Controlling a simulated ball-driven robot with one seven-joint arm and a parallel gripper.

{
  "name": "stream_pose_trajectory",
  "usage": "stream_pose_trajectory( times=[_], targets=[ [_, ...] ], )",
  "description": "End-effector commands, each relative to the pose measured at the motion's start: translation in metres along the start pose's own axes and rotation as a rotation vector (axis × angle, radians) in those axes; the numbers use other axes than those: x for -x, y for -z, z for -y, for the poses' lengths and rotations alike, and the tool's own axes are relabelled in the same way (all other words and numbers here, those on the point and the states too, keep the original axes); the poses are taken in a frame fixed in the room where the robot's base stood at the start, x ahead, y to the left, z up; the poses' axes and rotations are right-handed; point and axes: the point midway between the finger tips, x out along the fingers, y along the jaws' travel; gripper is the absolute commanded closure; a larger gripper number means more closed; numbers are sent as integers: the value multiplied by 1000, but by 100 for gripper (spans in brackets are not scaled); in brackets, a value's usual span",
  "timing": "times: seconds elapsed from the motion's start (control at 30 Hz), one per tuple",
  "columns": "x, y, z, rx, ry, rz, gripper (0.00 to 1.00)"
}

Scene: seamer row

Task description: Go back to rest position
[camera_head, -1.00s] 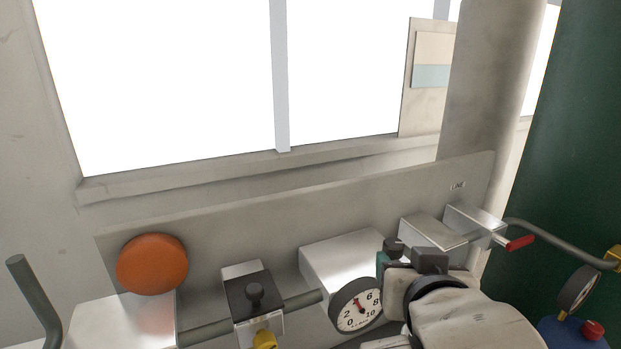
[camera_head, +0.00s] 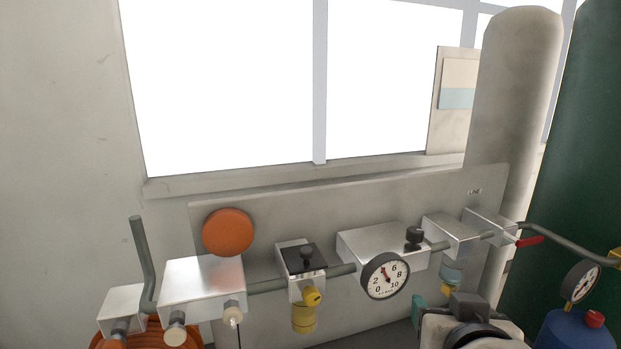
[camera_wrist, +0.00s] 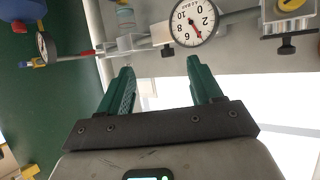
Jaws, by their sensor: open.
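My gripper (camera_wrist: 157,85) shows in the wrist view with two green fingers spread apart and nothing between them. Its fingers point toward the metal air-line panel, below the round dial gauge in that view. In the head view only part of my gripper (camera_head: 420,305) shows at the lower right, in front of the panel; a green finger edge is visible and most of its jaws are hidden behind my wrist.
The wall panel (camera_head: 330,225) carries metal blocks, a dial gauge (camera_head: 385,276), an orange disc (camera_head: 228,232), a yellow-capped unit (camera_head: 304,310) and a red-handled valve (camera_head: 529,241). A dark green tank (camera_head: 575,150) and blue vessel (camera_head: 575,333) stand at right. An orange hose (camera_head: 112,339) coils at lower left.

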Motion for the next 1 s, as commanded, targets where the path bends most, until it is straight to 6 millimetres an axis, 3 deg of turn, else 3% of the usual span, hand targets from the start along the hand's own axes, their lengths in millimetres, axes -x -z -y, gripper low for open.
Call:
stream_pose_trajectory(
  times=[0.27, 0.47, 0.57, 0.73, 0.9, 1.0],
  targets=[
    [-16, -52, -16, 35, -5, 121, 35],
    [-26, -113, -34, 69, -6, 258, 35],
    [-28, -155, -48, 89, -4, 352, 35],
    [-17, -259, -82, 122, 9, 584, 35],
    [18, -360, -116, 132, 38, 819, 35],
    [42, -402, -128, 128, 58, 924, 35]
  ],
)
